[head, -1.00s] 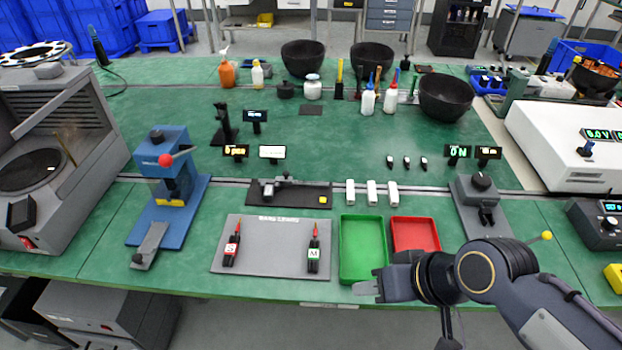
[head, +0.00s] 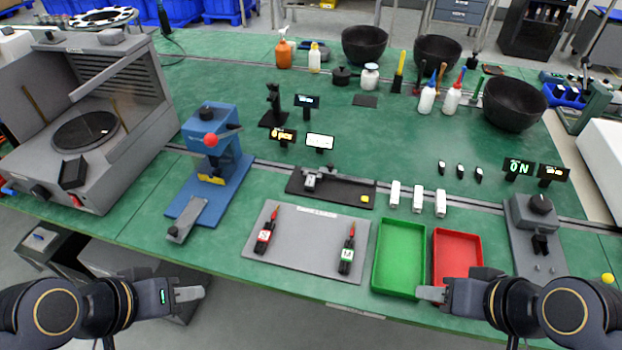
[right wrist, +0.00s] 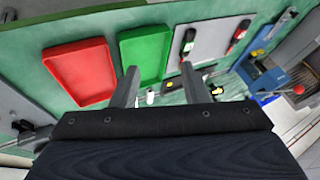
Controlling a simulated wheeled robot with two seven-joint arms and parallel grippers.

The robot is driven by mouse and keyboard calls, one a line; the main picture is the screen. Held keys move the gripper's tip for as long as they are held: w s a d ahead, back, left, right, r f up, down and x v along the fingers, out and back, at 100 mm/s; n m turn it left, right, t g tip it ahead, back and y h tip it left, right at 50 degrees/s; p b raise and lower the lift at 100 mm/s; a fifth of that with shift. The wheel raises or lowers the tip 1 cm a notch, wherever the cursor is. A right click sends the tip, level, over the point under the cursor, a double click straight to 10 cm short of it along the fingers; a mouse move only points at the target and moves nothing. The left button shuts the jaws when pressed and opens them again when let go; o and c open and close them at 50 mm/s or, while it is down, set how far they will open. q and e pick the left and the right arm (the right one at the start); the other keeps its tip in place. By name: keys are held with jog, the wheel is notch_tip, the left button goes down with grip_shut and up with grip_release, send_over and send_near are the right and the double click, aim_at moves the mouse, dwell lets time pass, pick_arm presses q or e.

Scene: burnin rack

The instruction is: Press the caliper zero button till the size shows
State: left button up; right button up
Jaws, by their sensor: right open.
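The caliper (head: 311,179) lies on a black stand (head: 335,194) mid-table, with a yellow button (head: 365,198) at the stand's right end. Behind it stands a small display (head: 320,141) with a white screen; its reading is too small to make out. My right gripper (head: 430,293) is open and empty at the table's front edge, by the green and red trays, well short of the caliper. Its two spread fingers (right wrist: 165,88) show in the right wrist view. My left gripper (head: 190,293) is in front of the table edge at the left; its finger gap cannot be made out.
A green tray (head: 376,267) and a red tray (head: 457,234) lie near the right gripper. A grey mat (head: 305,247) with two marked probes lies before the caliper. Three white blocks (head: 418,199) stand right of it. A blue press (head: 216,160) stands to the left.

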jog(key=shift+c, duration=0.4)
grip_shut()
dwell(1.5)
